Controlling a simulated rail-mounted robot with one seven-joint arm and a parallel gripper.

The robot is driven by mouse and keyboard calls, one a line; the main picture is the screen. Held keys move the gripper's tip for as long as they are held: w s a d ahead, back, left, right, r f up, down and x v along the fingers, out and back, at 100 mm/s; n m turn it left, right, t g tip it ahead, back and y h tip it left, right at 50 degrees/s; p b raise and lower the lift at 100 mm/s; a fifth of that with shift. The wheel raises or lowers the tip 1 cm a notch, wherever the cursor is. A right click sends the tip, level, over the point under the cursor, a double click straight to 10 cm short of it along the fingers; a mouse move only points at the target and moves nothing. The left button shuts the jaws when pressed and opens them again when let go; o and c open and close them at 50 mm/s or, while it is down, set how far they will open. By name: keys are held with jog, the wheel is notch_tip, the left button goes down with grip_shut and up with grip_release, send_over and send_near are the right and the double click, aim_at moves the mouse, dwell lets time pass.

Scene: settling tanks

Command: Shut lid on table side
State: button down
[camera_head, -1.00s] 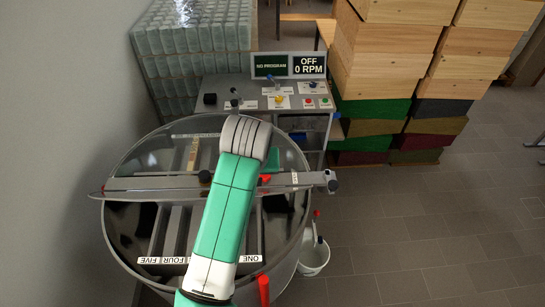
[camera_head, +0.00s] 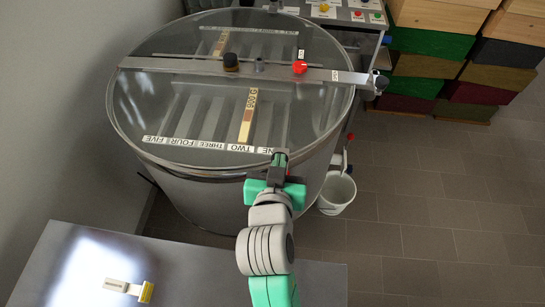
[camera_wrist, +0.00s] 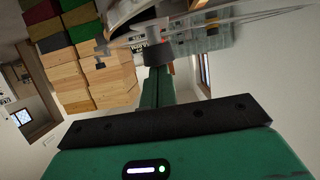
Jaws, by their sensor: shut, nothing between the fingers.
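The round metal drum (camera_head: 215,190) stands in the head view, crossed by a metal bar (camera_head: 190,66). The clear lid half on the table side (camera_head: 180,115) seems to lie flat over the near half of the drum; its clear edge is hard to tell from the rim. Labelled slots and a wooden frame (camera_head: 246,118) show through it. The far clear lid half (camera_head: 180,42) also looks flat. My gripper (camera_head: 280,157) is shut and empty at the near right rim; I cannot tell whether it touches. The wrist view shows its fingers (camera_wrist: 158,75) and, beyond, a thin clear edge.
A grey table (camera_head: 190,265) with a small yellow-ended tool (camera_head: 130,289) is in the near left. A white bucket (camera_head: 338,194) stands right of the drum. The control panel (camera_head: 345,12) and stacked boxes (camera_head: 430,60) are behind. Floor at right is clear.

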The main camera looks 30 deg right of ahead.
jog(key=shift+s+a+f+b, duration=0.1)
jog(key=shift+f+b, duration=0.45)
jog(key=shift+f, duration=0.5)
jog(key=shift+s+a+f+b, duration=0.1)
jog(key=shift+f+b, duration=0.45)
jog(key=shift+f, duration=0.45)
notch_tip(320, 180, up, 6)
jog(key=p, duration=0.5)
jog(key=f+v, duration=0.1)
jog(key=v, duration=0.8)
jog(key=shift+s+a, duration=0.45)
